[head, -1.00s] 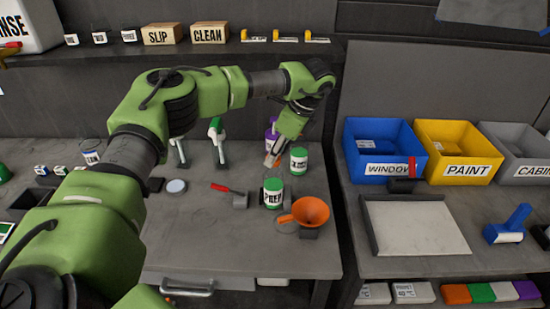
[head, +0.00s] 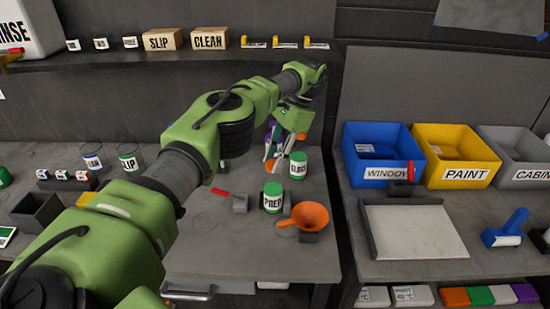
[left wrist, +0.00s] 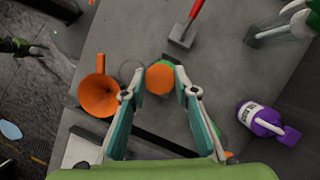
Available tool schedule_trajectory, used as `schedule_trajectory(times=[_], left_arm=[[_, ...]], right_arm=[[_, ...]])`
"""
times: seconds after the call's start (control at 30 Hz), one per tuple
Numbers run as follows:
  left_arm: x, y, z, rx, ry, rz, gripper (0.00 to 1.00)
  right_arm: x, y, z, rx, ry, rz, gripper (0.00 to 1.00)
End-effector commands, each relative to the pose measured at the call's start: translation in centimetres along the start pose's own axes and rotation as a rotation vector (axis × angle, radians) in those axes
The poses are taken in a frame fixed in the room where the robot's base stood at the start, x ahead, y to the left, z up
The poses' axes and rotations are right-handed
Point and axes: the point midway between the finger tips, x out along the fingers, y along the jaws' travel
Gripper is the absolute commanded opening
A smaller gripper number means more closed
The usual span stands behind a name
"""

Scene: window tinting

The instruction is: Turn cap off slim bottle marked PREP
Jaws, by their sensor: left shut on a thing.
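In the left wrist view, the left gripper (left wrist: 160,84) is shut on a small orange, many-sided thing (left wrist: 160,79). I cannot tell what that thing is. A bit of green shows behind it, partly hidden. My right gripper is not in view.
A green-capped bottle marked GLASS (head: 298,167) stands close to my left gripper. An orange funnel (head: 311,215) is in front right, a red-handled scraper (head: 238,203) at left. A purple bottle (left wrist: 262,120) stands nearby. The bench's front left is clear.

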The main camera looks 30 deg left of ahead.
Motion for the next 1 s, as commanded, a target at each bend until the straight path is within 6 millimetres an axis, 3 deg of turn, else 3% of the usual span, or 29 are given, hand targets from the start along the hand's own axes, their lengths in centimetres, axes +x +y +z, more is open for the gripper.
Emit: schedule_trajectory(times=[0.07,0.1,0.13,0.17,0.57,1.0], left_arm=[[0.3,0.1,0.1,0.003,-0.007,0.004,0.07],[0.3,0.1,0.1,0.003,-0.007,0.004,0.35],[0.3,0.1,0.1,0.003,-0.007,0.003,0.43],[0.3,0.1,0.1,0.003,-0.006,0.003,0.44],[-0.1,0.0,0.1,0.042,-0.003,-0.016,0.44],[-0.2,0.0,0.3,0.491,-0.002,-0.202,0.44]], right_arm=[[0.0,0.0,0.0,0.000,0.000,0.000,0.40],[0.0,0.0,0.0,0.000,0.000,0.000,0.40],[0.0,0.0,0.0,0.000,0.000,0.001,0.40],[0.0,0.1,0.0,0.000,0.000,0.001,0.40],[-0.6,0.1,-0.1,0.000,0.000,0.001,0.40],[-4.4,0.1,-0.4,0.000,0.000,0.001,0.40]])
